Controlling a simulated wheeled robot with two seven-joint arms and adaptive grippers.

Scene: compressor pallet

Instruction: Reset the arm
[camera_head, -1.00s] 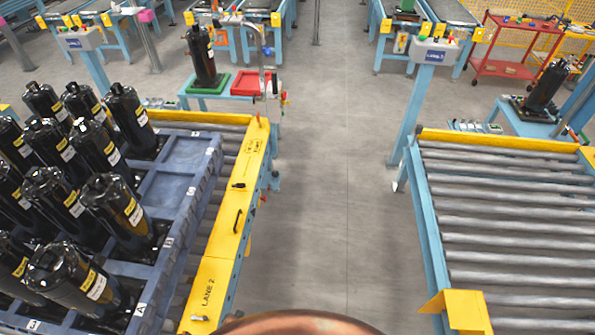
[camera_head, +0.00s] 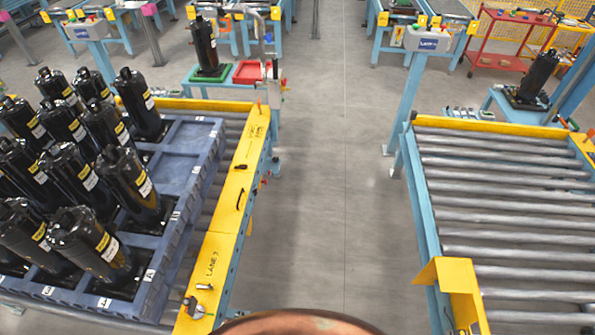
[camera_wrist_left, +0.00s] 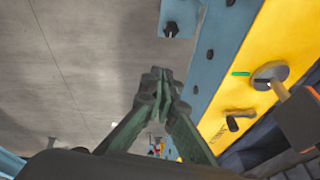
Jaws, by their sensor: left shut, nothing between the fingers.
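My left gripper (camera_wrist_left: 160,78) shows in the left wrist view, with its dark green fingers closed together and nothing between them. It hangs over the grey floor, beside the blue and yellow side of a conveyor frame (camera_wrist_left: 262,65). Neither gripper shows in the head view. A rounded copper-coloured part, which looks like part of my own body, shows at its bottom edge. My right gripper is not in view.
A blue pallet (camera_head: 190,150) with several black compressors (camera_head: 127,185) stands on the left conveyor, beside its yellow rail (camera_head: 235,190). An empty roller conveyor (camera_head: 500,190) is at right. A clear floor aisle (camera_head: 320,190) lies between. A red cart (camera_head: 507,45) stands far right.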

